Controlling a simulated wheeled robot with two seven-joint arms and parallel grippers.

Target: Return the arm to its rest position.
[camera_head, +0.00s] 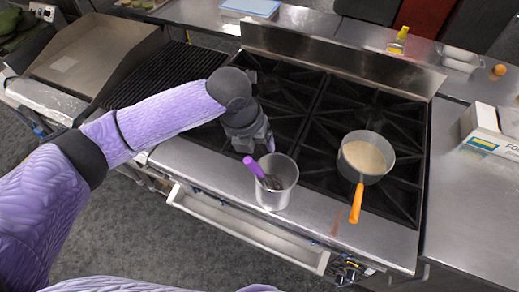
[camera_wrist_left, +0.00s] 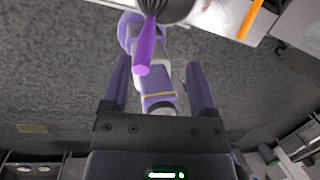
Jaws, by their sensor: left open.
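My left arm comes in from the left in the head view, and its gripper (camera_head: 254,143) is over the front of the stove, just behind a metal container. The gripper is open and empty; its two fingers stand apart in the left wrist view (camera_wrist_left: 158,75). A whisk with a purple handle (camera_head: 254,167) leans in the metal container (camera_head: 280,188). The handle (camera_wrist_left: 146,48) also shows in the left wrist view, beyond the fingers and apart from them. My right gripper is not in view.
A saucepan (camera_head: 366,157) with pale contents and an orange handle stands on the right burners. A griddle (camera_head: 92,55) is at the left. A white box (camera_head: 489,130) stands on the right counter, and a bottle (camera_head: 398,40) is behind the stove. Floor shows in front.

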